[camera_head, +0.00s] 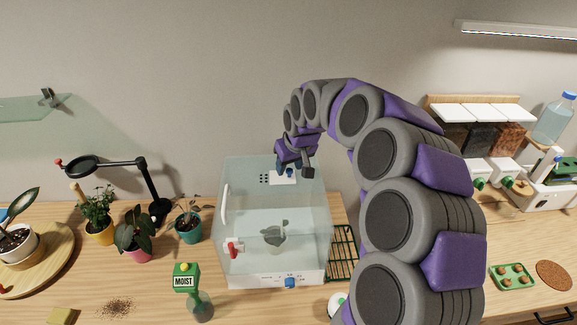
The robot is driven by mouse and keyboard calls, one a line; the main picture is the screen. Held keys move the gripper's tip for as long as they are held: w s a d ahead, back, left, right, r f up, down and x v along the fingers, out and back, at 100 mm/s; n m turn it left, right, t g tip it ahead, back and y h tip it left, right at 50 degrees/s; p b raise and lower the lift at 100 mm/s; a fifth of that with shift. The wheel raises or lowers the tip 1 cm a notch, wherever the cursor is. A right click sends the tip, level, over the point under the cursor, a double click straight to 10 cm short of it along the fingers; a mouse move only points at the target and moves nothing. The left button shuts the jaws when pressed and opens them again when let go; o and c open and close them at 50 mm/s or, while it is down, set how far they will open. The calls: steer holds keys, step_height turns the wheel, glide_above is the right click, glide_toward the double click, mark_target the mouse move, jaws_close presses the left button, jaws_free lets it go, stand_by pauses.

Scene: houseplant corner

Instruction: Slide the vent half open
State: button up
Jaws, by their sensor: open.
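A clear box (275,215) stands on the wooden table. The vent on its top is a white slide plate (281,180) with a small blue knob (290,173). Several dark vent holes (264,180) show uncovered just left of the plate. My gripper (294,171) is open and points down at the knob, with a fingertip on either side of it in this view. I cannot tell whether the fingers touch the knob. Part of the plate and the box's back right top edge are hidden by my gripper and arm.
A white handle (225,204) and a red latch (233,248) are on the box's left side. A blue dial (290,282) is at its front base.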

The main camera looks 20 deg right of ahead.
steer(key=a+p+v, duration=0.1)
steer(key=p+v, duration=0.1)
steer(key=v, duration=1.4)
steer(key=shift+d, duration=0.4)
steer(key=s+a+f+g, duration=0.1)
steer(key=s+f, duration=0.4)
steer(key=s, duration=0.7)
steer(key=s+a+f+m+g, duration=0.1)
steer(key=s+f, duration=0.4)
steer(key=s, duration=0.8)
steer(key=s+a+f+m+g, duration=0.1)
steer(key=s+f+g, duration=0.3)
steer(key=s, duration=0.9)
steer(key=shift+s+a+f+h, duration=0.2)
steer(key=shift+a+f+h, duration=0.2)
steer(key=shift+a+f, duration=0.2)
